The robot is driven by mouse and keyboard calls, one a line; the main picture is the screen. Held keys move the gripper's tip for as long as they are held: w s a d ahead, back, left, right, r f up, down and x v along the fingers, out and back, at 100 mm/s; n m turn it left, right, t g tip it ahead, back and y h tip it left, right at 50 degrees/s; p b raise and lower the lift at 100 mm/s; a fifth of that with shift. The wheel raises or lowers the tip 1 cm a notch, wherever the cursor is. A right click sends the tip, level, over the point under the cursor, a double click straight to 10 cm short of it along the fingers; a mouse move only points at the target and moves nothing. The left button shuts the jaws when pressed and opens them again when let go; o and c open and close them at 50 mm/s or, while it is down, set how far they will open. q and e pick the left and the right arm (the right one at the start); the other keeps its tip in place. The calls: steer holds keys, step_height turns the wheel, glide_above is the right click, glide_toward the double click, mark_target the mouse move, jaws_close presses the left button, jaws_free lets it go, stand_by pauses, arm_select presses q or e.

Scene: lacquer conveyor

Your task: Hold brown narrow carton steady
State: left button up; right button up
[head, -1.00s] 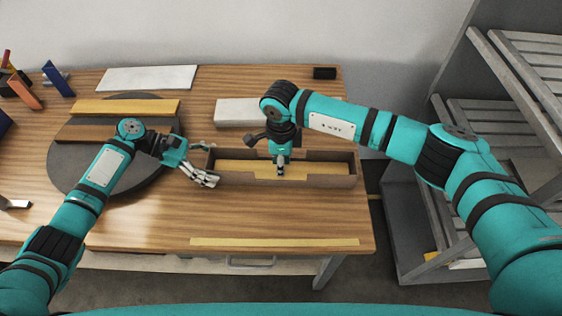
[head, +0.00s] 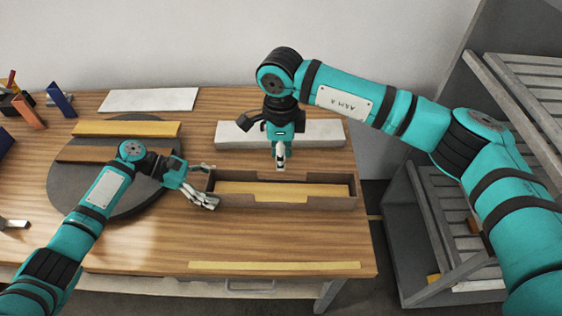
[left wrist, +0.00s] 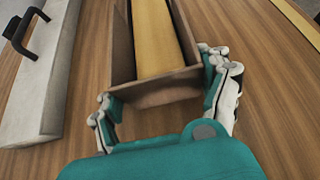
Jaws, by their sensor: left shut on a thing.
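The brown narrow carton (head: 300,203) is an open-topped long box lying on the wooden table, also seen from its end in the left wrist view (left wrist: 155,93). A yellow strip (head: 285,188) lies inside it along its length. My left gripper (head: 210,186) is at the carton's left end, shut on it, with fingers on both side walls in the left wrist view. My right gripper (head: 281,164) points down above the carton's back wall, near its middle. Its fingers look close together, but whether they are shut is unclear.
A dark round turntable (head: 70,190) at left carries a yellow strip and a brown strip. A pale block (head: 318,134) lies behind the carton. A thin yellow strip (head: 275,265) lies along the front edge. A slatted rack (head: 455,220) stands right.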

arm_select(q)
steer(key=o, duration=1)
steer(key=shift+o, duration=0.2)
